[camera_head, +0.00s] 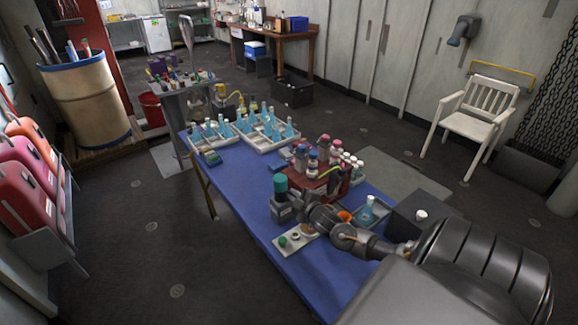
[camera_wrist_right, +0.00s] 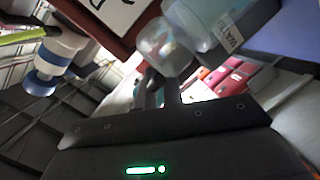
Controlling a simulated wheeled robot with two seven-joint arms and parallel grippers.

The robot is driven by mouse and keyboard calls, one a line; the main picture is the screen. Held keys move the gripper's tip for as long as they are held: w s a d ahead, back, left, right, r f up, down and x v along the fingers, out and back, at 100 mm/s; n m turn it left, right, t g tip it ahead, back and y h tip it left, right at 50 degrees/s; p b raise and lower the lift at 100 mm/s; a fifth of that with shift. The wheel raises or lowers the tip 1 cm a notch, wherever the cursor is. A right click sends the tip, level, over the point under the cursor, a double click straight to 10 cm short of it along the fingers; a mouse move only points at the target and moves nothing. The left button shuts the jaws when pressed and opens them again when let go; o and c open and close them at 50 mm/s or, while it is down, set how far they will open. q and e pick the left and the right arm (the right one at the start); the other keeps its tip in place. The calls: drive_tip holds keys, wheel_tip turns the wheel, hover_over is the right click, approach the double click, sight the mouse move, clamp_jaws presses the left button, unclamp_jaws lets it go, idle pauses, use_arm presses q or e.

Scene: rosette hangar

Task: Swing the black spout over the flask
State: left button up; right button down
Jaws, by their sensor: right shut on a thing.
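My right gripper (camera_head: 312,208) reaches in from the lower right, low over the blue table. It is shut on the black spout, which is mostly hidden by the fingers, beside a dark grey dispenser (camera_head: 284,208) with a teal top. In the right wrist view the fingers (camera_wrist_right: 163,92) are close together, near a pale rounded piece (camera_wrist_right: 165,45) and a labelled grey box (camera_wrist_right: 232,25). My left gripper is not in view.
A red rack (camera_head: 322,184) with several bottles stands just behind the gripper. A small pale tray (camera_head: 293,243) lies in front of the dispenser. A dark box (camera_head: 415,220) stands right of the flask. White trays (camera_head: 266,146) of blue flasks fill the table's far end.

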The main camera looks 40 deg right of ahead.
drive_tip(key=c, duration=1.5)
unclamp_jaws()
drive_tip(key=shift+c, duration=0.2)
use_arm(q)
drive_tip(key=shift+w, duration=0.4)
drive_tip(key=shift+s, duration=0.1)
use_arm(e)
drive_tip(key=shift+s, duration=0.1)
use_arm(q)
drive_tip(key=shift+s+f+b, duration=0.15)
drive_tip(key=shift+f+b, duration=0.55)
drive_tip(key=shift+b, duration=0.05)
use_arm(e)
drive_tip(key=v, duration=1)
drive_tip(key=shift+s, duration=0.3)
drive_tip(key=shift+r, duration=0.1)
